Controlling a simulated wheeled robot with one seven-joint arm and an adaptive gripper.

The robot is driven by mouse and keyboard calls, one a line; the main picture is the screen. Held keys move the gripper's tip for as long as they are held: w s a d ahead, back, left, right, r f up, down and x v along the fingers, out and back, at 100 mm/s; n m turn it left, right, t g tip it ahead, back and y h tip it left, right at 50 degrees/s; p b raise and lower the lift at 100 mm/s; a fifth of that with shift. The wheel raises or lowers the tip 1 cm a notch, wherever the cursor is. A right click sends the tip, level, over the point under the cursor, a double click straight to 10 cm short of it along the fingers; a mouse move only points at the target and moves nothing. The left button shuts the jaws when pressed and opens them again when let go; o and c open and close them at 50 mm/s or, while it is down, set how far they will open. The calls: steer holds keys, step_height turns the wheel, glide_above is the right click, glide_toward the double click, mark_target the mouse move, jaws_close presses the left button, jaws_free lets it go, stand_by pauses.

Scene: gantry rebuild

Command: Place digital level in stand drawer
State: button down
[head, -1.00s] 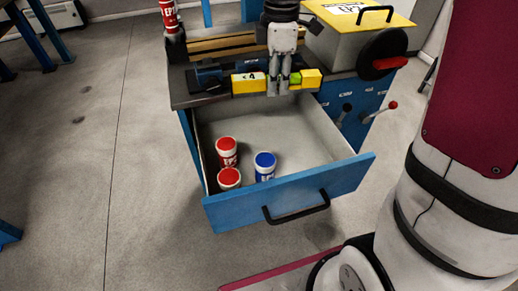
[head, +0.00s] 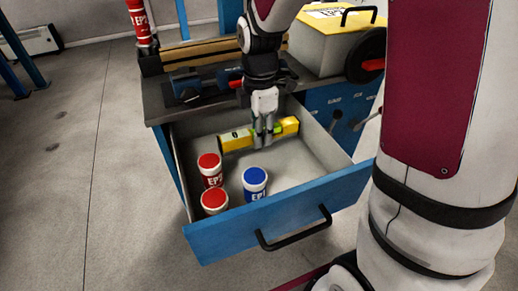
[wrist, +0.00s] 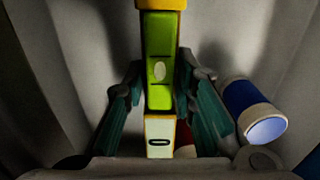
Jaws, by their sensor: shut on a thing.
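The yellow digital level (head: 235,141) is in my gripper (head: 263,140), inside the open stand drawer (head: 278,215). In the wrist view the level (wrist: 159,75) runs between both fingers (wrist: 158,105), its green vial and pale display facing the camera. The gripper is shut on its middle. In the head view the level lies nearly level across the back part of the drawer, below the rim. I cannot tell whether it touches the drawer floor. The fingers hide its middle.
Two red-lidded cans (head: 209,170) and a blue-lidded can (head: 255,182) stand in the drawer's front left half. The blue can also shows in the wrist view (wrist: 250,108). The drawer's right floor is clear. A yellow-topped grey box (head: 325,45) stands on the stand top.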

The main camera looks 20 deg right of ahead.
mark_target(260, 156)
steer(key=shift+f+b, duration=0.7)
steer(key=shift+f, duration=1.9)
steer(key=shift+f, duration=0.2)
steer(key=c, duration=1.3)
jaws_free()
steer(key=shift+r, duration=0.15)
step_height(260, 156, up, 12)
steer(key=p, duration=0.3)
steer(key=shift+r, duration=0.1)
steer(key=shift+s+r, duration=0.25)
steer(key=s+r+m, duration=0.2)
steer(key=s+m, duration=0.4)
steer(key=s, duration=0.3)
steer(key=s+r+m, duration=0.2)
steer(key=s+m, duration=0.4)
steer(key=s, duration=0.3)
steer(key=s+r+m+t, duration=0.1)
steer(key=s+r+m, duration=0.2)
steer(key=s+m, duration=0.3)
steer(key=shift+s+a+r, duration=0.1)
steer(key=shift+s+a, duration=0.05)
steer(key=shift+s, duration=0.9)
steer(key=shift+s+a, duration=0.1)
steer(key=shift+s, duration=0.95)
